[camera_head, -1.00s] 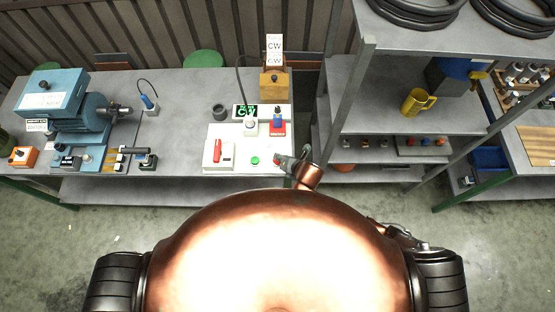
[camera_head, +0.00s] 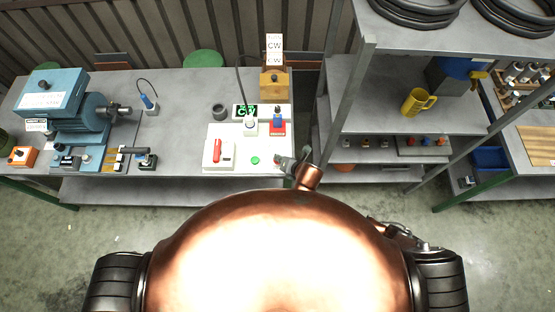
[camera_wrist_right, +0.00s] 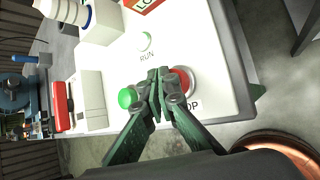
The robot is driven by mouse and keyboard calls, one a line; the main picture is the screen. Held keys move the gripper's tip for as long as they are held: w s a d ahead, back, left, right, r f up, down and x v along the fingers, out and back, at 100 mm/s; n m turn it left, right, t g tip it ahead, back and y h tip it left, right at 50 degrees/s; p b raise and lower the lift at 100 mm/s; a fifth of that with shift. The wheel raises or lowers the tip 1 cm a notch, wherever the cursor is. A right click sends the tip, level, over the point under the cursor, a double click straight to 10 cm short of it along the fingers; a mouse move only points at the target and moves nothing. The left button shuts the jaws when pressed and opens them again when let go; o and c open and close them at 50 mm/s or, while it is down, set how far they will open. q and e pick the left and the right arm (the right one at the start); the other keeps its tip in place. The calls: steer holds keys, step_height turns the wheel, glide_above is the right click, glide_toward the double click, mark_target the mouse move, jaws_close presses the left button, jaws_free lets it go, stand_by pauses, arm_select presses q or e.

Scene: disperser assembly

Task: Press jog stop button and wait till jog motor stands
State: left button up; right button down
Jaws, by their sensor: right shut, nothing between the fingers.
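The white control panel (camera_head: 208,160) stands at the front of the bench in the head view. In the right wrist view it bears a red button (camera_wrist_right: 182,80) with a partly covered label ending in "OP", a green button (camera_wrist_right: 127,97) and a pale lamp (camera_wrist_right: 146,41) marked "RUN". My right gripper (camera_head: 280,160) is at the panel's front right corner, shut and empty. In the wrist view its fingertips (camera_wrist_right: 160,78) lie between the green and red buttons, and one finger partly covers the red one. I cannot tell whether it touches. My left gripper is not in view.
A red switch lever (camera_head: 217,150), a white knob (camera_head: 250,126) and a blue-topped red device (camera_head: 278,125) sit close by. A blue motor (camera_head: 88,117) stands at the left. Shelves (camera_head: 345,90) bound the right.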

steer(key=shift+f+b, duration=0.45)
steer(key=shift+f, duration=0.35)
stand_by(0.4)
stand_by(0.4)
steer(key=shift+r+p, duration=1.35)
steer(key=shift+p, duration=0.05)
steer(key=shift+r, duration=0.1)
step_height(320, 180, up, 5)
steer(key=p, duration=0.5)
